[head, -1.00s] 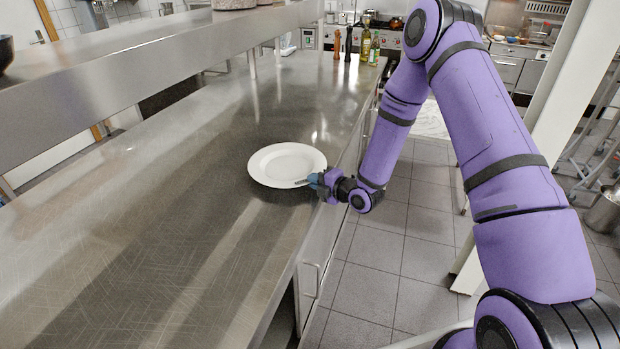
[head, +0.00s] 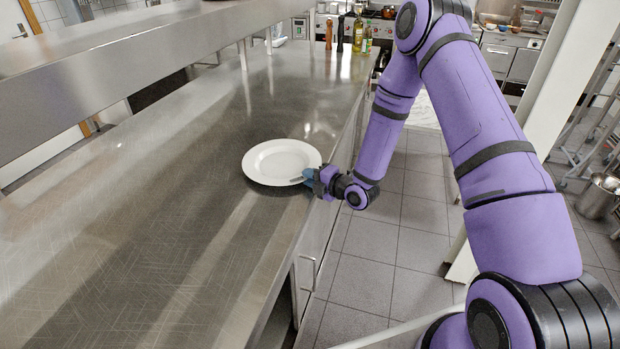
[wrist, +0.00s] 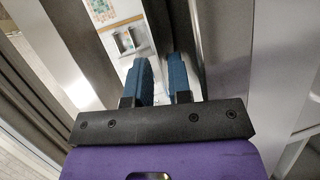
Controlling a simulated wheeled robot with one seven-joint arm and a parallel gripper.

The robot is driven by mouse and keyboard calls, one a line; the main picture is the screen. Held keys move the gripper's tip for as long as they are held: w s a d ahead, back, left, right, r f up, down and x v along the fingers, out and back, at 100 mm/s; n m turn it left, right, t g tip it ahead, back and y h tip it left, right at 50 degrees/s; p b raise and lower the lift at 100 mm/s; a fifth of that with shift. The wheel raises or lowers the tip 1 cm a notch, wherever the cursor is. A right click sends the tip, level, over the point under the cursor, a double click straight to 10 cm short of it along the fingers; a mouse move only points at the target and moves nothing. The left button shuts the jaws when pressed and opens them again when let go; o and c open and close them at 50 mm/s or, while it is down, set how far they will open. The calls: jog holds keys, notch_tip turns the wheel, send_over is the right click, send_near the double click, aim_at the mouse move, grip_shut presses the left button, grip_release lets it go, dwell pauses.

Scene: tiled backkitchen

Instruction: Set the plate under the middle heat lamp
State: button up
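The white round plate (head: 281,161) is level at the right side of the steel counter (head: 190,230), near its front edge. My gripper (head: 308,177) reaches in from the aisle side at the plate's right rim. Its blue fingertips overlap the rim, and one finger shows above the plate. In the wrist view the two blue fingers (wrist: 162,80) are close together with a narrow gap. They appear shut on the rim, though the plate is hard to make out there. I cannot tell whether the plate touches the counter. No heat lamp can be made out.
A long steel shelf (head: 130,45) runs above the counter at the left, on thin posts. A pepper mill (head: 329,34) and oil bottle (head: 358,34) stand at the far end. The counter around the plate is clear. A tiled aisle (head: 400,240) lies to the right.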

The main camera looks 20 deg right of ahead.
jog(key=v, duration=1.1)
jog(key=shift+s+d, duration=0.3)
jog(key=s+d+r+m+g+h, duration=0.1)
jog(key=d+r+m+h, duration=0.2)
jog(key=r, duration=0.5)
jog(key=s+d+r+m+g+h, duration=0.1)
jog(key=r+m+h, duration=0.25)
jog(key=r, duration=0.45)
jog(key=d+r+m+g+h, duration=0.1)
jog(key=d+r+m+h, duration=0.1)
jog(key=r+m, duration=0.4)
jog(key=s+a+r+m+g, duration=0.1)
jog(key=s+r+m, duration=0.3)
jog(key=s, duration=0.5)
jog(key=s+a+r+m+g, duration=0.1)
jog(key=s+r+m, duration=0.3)
jog(key=s, duration=0.5)
jog(key=s+a+r+m+g, duration=0.1)
jog(key=s+r+m, duration=0.3)
jog(key=s, duration=0.5)
notch_tip(320, 180, up, 3)
jog(key=shift+s+f+g, duration=0.2)
jog(key=shift+g, duration=0.7)
jog(key=shift+a+h, duration=0.1)
jog(key=shift+h, duration=0.15)
